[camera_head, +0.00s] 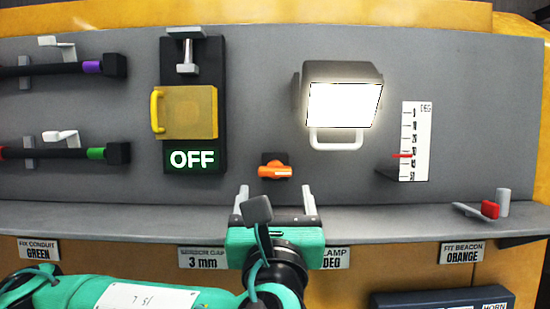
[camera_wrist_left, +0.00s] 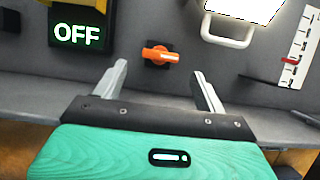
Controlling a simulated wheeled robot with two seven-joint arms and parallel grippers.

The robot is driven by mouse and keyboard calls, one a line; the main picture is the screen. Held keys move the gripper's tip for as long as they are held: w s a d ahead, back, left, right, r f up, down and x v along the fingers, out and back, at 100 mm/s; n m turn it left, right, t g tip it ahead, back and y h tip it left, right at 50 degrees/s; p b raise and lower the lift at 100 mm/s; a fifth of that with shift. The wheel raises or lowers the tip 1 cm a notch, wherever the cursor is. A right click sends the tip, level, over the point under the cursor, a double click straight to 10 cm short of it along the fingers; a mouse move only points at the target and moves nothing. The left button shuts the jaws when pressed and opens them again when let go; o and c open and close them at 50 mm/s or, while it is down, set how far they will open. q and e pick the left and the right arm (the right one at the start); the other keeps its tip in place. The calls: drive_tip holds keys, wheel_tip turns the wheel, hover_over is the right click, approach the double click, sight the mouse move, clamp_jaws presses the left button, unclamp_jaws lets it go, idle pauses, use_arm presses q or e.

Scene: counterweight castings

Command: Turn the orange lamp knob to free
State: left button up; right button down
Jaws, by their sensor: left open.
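The orange lamp knob (camera_head: 275,171) sits on a small dark plate on the grey panel, below and left of the lit lamp (camera_head: 342,100). Its handle lies nearly level, with a pale mark along the right part. It also shows in the left wrist view (camera_wrist_left: 160,55). My left gripper (camera_head: 277,192) is open and empty, just below and in front of the knob. In the left wrist view the knob lies beyond and between its two fingers (camera_wrist_left: 158,80), apart from them. My right gripper is in neither view.
A degree scale (camera_head: 415,140) with a red pointer stands right of the lamp. A yellow-covered box with an OFF sign (camera_head: 193,158) is at left. A grey ledge (camera_head: 400,218) runs below; a red-and-grey part (camera_head: 489,209) lies on its right.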

sight(275, 174)
use_arm(q)
drive_tip(key=p+x, duration=0.3)
drive_tip(key=x, duration=0.3)
drive_tip(key=shift+w+r, duration=0.1)
drive_tip(key=shift+r, duration=0.15)
drive_tip(key=shift+p+x, duration=0.3)
drive_tip(key=shift+x, duration=0.5)
drive_tip(key=shift+w+f, duration=0.1)
drive_tip(key=shift+f, duration=0.05)
drive_tip(key=c, duration=1)
